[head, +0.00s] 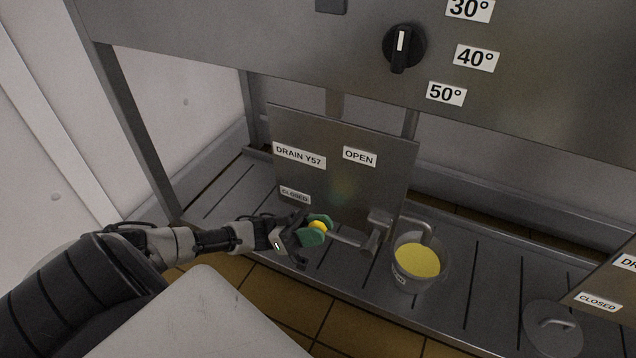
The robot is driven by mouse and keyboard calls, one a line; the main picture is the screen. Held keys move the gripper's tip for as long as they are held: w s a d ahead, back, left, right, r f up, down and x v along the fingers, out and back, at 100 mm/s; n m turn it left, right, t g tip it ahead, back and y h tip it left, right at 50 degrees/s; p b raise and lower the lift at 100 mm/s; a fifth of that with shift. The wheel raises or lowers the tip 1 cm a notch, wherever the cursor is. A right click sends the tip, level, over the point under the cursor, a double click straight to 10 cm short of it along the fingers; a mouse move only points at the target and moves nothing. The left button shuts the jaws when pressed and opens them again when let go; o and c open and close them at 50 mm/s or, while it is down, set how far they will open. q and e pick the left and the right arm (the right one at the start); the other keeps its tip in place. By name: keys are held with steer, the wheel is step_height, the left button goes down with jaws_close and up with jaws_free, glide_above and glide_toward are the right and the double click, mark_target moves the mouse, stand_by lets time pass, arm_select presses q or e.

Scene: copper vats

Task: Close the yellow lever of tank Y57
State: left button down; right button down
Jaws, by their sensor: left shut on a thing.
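The drain plate (340,180) of tank Y57 carries the labels "DRAIN Y57" (299,155), "OPEN" (360,157) at its upper right and "CLOSED" (295,195) at its lower left. The lever (345,236) is a metal rod with a yellow knob, pointing left from the valve (374,232) on the "CLOSED" side, its tip a little below and right of that label. My left gripper (317,229), with green finger pads, is shut on the yellow knob, which shows partly between the pads. My right gripper is not in view.
A pot (405,279) holding yellow liquid stands under the spout (418,225), just right of the valve. A round lid (551,328) lies on the slotted grey ledge (478,290). Another drain plate (614,287) is at the right edge. A black knob (403,46) is above.

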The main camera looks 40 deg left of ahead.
arm_select(q)
steer(key=shift+f, duration=0.1)
steer(key=c, duration=0.8)
jaws_free()
steer(key=p+v, duration=0.1)
steer(key=v, duration=1)
